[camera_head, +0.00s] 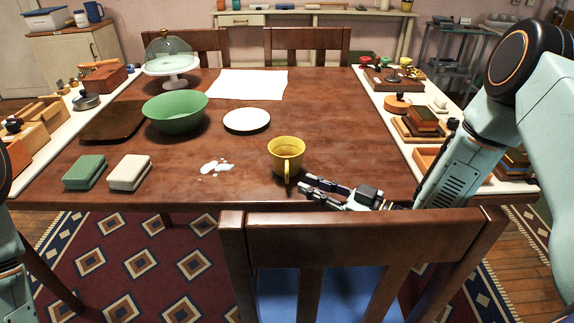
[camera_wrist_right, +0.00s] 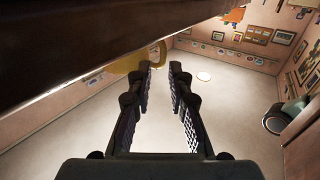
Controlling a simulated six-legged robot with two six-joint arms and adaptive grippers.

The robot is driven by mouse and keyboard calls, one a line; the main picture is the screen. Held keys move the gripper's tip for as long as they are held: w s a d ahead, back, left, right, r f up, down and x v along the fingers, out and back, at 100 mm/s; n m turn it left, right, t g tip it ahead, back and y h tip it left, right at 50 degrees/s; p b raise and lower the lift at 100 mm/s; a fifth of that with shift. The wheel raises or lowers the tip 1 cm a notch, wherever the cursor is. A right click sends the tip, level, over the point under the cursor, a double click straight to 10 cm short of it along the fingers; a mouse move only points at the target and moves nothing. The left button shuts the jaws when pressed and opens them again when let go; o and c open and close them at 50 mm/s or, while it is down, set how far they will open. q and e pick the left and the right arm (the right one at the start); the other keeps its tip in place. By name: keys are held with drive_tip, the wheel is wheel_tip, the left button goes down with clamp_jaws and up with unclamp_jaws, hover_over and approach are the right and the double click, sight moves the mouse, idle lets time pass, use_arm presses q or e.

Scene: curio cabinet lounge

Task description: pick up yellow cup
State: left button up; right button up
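The yellow cup (camera_head: 286,155) stands upright on the brown wooden table (camera_head: 340,120), near its front edge, with its handle toward me. In the right wrist view part of the yellow cup (camera_wrist_right: 124,65) shows beyond the fingertips, partly hidden by the dark table edge. My right gripper (camera_head: 303,187) is just right of the cup and close to its handle, low by the table's front edge. It also shows in the right wrist view (camera_wrist_right: 160,66), with its fingers apart and nothing between them. My left gripper is out of view; only bits of my left arm show.
A wooden chair (camera_head: 360,236) stands at the front, its back close below my right gripper. White spilled patches (camera_head: 216,167) and a white plate (camera_head: 247,120) lie left of the cup. A green bowl (camera_head: 176,112) and two blocks are farther left. Right of the cup the table is fairly clear.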

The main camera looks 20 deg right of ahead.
sight(287, 177)
drive_tip(key=b+x, duration=0.2)
drive_tip(key=x, duration=0.4)
drive_tip(key=shift+w+a, duration=0.1)
drive_tip(key=shift+a, duration=0.25)
drive_tip(key=shift+c, duration=0.3)
clamp_jaws()
